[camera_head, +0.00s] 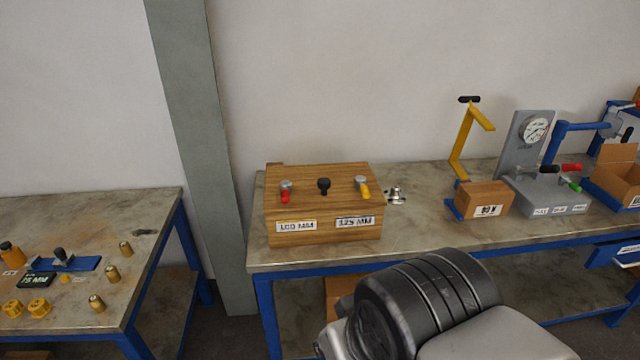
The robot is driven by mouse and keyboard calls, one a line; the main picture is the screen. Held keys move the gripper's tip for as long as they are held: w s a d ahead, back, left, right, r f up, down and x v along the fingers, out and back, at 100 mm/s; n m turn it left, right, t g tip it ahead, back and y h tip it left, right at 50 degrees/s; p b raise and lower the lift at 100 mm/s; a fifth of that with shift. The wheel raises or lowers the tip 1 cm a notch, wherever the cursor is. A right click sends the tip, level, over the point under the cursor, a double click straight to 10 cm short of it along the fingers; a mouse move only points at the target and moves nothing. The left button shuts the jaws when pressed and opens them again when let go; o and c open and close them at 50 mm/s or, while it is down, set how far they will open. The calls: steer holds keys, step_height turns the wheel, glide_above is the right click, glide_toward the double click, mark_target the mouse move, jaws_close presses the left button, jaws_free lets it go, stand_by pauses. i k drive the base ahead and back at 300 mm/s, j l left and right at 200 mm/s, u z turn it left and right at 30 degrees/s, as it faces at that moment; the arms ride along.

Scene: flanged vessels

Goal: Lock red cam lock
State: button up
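The red cam lock (285,196) is on the front left of the top of a wooden box (326,208), above a label that seems to read 100 MM. It has a grey metal head, and its red handle points toward the front edge. A similar yellow cam lock (364,189) is at the front right of the top, above a 125 MM label. A black knob (323,185) stands between them. My arm's dark link fills the bottom centre, in front of the bench and apart from the box. My gripper is not visible.
The box stands on the left end of a blue-framed bench (420,228). A small silver part (396,195) is close to its right. A yellow stand (463,140), a wooden block (484,200) and a gauge fixture (535,130) are farther right. A second table (90,230) is at left.

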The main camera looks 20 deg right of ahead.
mark_target(285, 185)
steer(key=i+l, duration=0.25)
steer(key=i, duration=0.25)
steer(key=i+l, duration=0.25)
steer(key=i, duration=0.25)
steer(key=j+u, duration=0.05)
